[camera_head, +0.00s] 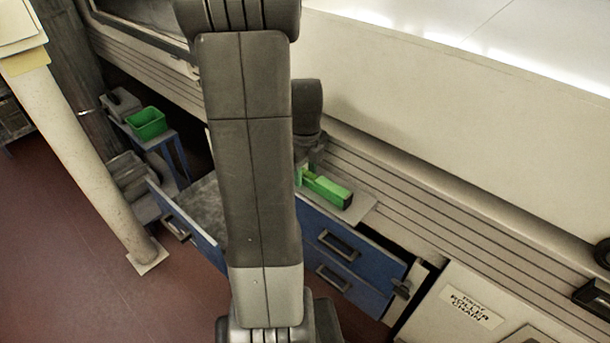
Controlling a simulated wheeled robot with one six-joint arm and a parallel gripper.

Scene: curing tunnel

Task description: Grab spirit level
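A bright green bar, which looks like the spirit level (328,190), lies on the grey top of a blue drawer cabinet (345,255), right of my arm's large link. Its left end is partly hidden by my arm. My gripper (306,163) is at the end of my dark wrist, just above and beside the bar's left end. Its fingers are small and mostly hidden, so I cannot tell whether they are open or shut, or touching the bar.
An open blue drawer (190,220) juts out left of my arm. A green bin (147,123) stands on a small blue table behind it. A pale post (80,150) rises at left. A ribbed machine wall (430,220) runs behind the cabinet. Red floor at lower left is clear.

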